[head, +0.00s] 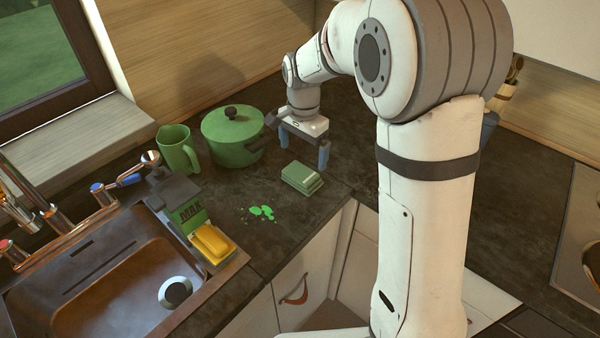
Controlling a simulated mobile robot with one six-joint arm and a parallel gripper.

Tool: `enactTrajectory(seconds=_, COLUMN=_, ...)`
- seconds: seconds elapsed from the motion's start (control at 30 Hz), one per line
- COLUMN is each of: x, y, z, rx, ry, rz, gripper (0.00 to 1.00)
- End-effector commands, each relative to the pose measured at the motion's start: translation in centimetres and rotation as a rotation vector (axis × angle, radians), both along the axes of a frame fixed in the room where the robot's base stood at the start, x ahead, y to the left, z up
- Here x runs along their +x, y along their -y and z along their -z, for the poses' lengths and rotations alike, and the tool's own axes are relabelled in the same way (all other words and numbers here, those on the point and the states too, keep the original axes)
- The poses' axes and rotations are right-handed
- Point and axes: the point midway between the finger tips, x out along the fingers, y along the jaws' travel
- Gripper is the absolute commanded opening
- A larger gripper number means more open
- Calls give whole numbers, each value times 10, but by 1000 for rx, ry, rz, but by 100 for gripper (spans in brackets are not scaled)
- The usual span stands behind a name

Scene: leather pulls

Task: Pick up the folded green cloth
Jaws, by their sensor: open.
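The folded green cloth (302,178) lies on the dark countertop, in front of the green pot, as a small layered block. My gripper (304,158) is open and points down, just behind and above the cloth. Its two blue-grey fingers are spread, one on the left and one on the right. The gap between the fingers looks empty. I cannot tell exactly how high the fingertips are above the counter.
A lidded green pot (232,135) stands close left of my gripper, with a green mug (178,150) beside it. Green splotches (262,212) lie on the counter. A yellow sponge (211,243) sits by the sink (110,285). The counter (345,120) right of my gripper is clear.

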Motion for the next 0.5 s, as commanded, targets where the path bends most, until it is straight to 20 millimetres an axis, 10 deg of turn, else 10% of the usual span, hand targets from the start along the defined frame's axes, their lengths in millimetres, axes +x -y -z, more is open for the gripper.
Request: enactTrajectory(seconds=0.5, x=3, y=0, z=66, rx=-1, ry=-4, rz=2, gripper=100)
